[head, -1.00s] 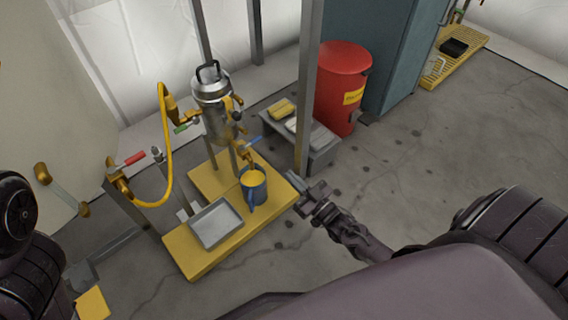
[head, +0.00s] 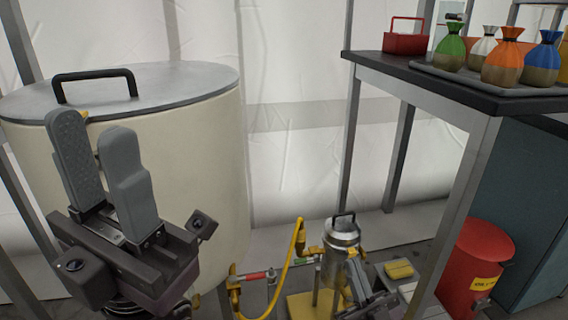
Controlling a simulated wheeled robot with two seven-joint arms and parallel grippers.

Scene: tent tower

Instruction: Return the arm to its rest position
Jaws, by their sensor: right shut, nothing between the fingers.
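My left gripper (head: 93,128) is raised at the left of the head view, in front of the large cream tank. Its two grey fingers point up with a gap between them and nothing in it. My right gripper (head: 352,268) is low near the bottom centre, in front of the steel canister, shut and empty. Most of the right arm is out of view.
The cream tank (head: 205,150) with a grey lid fills the left. A dark-topped table (head: 420,85) at right bears a tray of tied bags (head: 450,50) and a red box (head: 405,43). Below are a steel canister (head: 341,232), yellow hose (head: 298,240) and red bin (head: 470,270).

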